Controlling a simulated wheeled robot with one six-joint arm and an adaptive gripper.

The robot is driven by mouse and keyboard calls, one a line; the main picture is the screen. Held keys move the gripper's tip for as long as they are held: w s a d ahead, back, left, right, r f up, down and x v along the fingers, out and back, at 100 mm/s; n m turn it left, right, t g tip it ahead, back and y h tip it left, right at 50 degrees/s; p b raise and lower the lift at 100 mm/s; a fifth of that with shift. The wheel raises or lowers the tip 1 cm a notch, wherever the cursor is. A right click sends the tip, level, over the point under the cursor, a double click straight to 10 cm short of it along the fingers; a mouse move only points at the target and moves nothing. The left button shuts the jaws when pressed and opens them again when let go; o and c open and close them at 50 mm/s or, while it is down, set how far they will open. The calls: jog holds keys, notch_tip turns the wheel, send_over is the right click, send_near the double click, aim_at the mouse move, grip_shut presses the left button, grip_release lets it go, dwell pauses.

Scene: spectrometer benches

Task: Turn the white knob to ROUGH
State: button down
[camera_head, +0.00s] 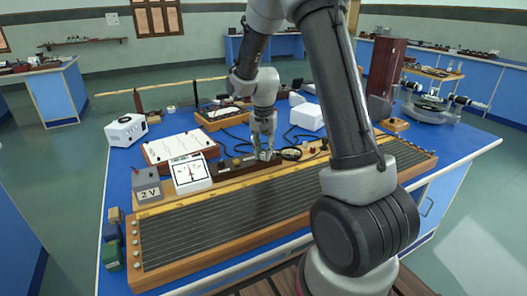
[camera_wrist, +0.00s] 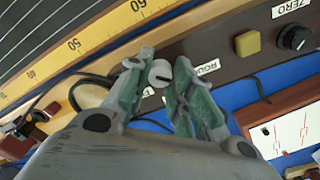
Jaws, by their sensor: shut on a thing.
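The white knob (camera_wrist: 159,72) sits on a dark brown panel strip (camera_wrist: 222,62) in the wrist view. A dark mark shows on its face, but its exact direction is hard to tell. My gripper (camera_wrist: 161,76) has its green-grey fingers closed on either side of the knob. A label starting "ROU" (camera_wrist: 207,46) is on the panel to the right of the knob, partly hidden by a finger. Another label (camera_wrist: 148,92), mostly hidden, lies on the other side. In the head view my gripper (camera_head: 264,153) reaches down to the strip behind the long wired board, and the knob is too small to make out.
A yellow square button (camera_wrist: 247,43) and a black knob (camera_wrist: 296,38) labelled ZERO are farther right on the strip. A meter (camera_head: 190,173) and a grey 2 V box (camera_head: 147,186) stand left of my gripper. The long wired board (camera_head: 160,276) lies in front. Dark cables run nearby.

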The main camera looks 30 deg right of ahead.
aim_at(263, 154)
jog(key=shift+n, duration=1.1)
jog(key=c, duration=1.2)
grip_release()
notch_tip(263, 154, up, 12)
jog(key=shift+n, duration=0.3)
